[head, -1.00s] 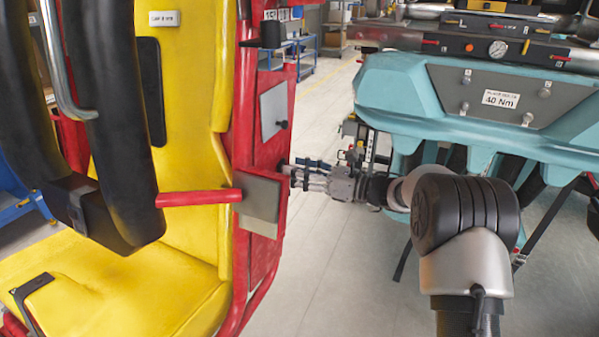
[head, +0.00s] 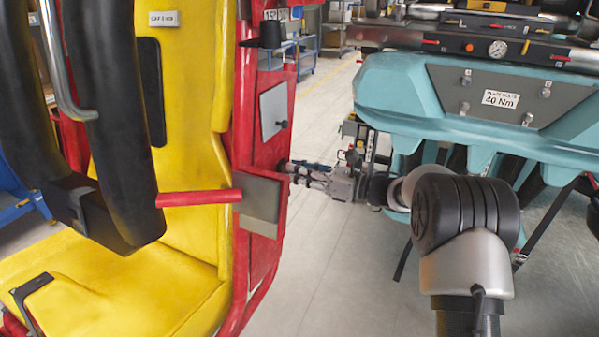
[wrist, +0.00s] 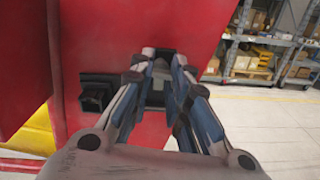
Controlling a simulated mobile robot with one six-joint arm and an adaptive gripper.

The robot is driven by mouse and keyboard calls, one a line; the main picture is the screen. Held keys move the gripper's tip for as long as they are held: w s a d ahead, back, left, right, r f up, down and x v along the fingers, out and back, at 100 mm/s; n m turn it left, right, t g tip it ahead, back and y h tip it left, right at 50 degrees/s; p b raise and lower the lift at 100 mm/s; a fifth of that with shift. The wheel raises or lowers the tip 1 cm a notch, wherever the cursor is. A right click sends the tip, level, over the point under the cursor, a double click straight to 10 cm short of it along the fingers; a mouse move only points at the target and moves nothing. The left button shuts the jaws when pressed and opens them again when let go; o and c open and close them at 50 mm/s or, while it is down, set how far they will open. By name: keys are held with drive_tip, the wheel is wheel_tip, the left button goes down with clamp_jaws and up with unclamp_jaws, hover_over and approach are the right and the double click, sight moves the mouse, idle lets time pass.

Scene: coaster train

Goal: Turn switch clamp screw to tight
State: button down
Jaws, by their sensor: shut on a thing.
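My gripper (head: 292,171) reaches left to the red side panel (head: 262,160) of the yellow-seated coaster car in the head view. In the wrist view my gripper (wrist: 162,72) has its fingers closed together on a small grey part, which I take to be the switch clamp screw (wrist: 160,90). In the head view the screw is too small to make out.
A grey plate (head: 262,205) and a red bar (head: 198,198) stick out near the gripper on the car. A teal car body (head: 400,95) stands at right behind my arm. Shelves (wrist: 265,60) stand far back. The floor (head: 320,270) below the gripper is clear.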

drive_tip(key=shift+m, duration=0.3)
drive_tip(key=shift+m+p, duration=6.25)
drive_tip(key=shift+m, duration=9.55)
drive_tip(key=c, duration=1)
unclamp_jaws()
